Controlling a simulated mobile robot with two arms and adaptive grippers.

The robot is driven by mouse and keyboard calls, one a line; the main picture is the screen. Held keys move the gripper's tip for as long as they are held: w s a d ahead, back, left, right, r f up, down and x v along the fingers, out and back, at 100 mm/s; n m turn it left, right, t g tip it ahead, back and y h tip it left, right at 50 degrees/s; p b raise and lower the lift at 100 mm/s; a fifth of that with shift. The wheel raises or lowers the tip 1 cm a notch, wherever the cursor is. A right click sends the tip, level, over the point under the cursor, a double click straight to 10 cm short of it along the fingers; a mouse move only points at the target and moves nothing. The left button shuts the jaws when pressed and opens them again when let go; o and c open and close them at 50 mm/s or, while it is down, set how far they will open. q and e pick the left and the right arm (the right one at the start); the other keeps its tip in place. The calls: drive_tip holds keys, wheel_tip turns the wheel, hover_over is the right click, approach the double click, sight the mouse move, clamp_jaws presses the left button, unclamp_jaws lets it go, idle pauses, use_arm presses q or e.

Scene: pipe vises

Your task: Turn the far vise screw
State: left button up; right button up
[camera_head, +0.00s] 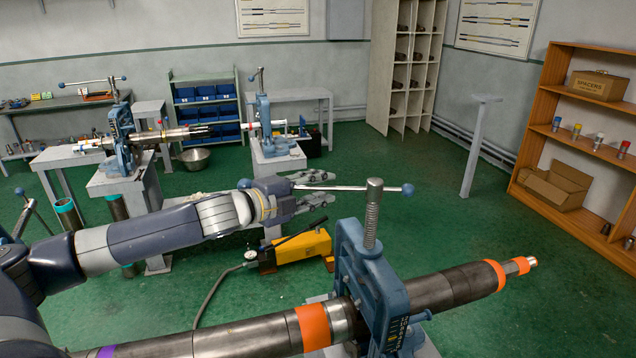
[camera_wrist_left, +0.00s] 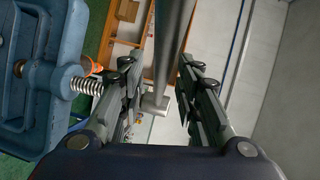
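The near vise (camera_head: 375,290) is blue and clamps a dark pipe. Its upright threaded screw (camera_head: 373,225) carries a metal cross bar (camera_head: 350,188) with a blue ball at its right end. My left gripper (camera_head: 333,189) is open, its fingers above and below the left part of this bar. In the left wrist view the bar (camera_wrist_left: 170,50) runs between the spread fingers (camera_wrist_left: 158,103), with gaps on both sides; the fingers are not shut on it. Two vises stand farther back, one at left (camera_head: 122,140) and one near the middle (camera_head: 264,118). My right gripper is out of view.
A yellow hydraulic pump (camera_head: 303,249) with a hose sits on the green floor below my left gripper. A pipe post (camera_head: 473,155) and a wooden shelf (camera_head: 540,105) stand at right. The floor between the pump and post is clear.

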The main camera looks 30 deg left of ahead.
use_arm(q)
clamp_jaws()
drive_tip(key=shift+f, duration=0.1)
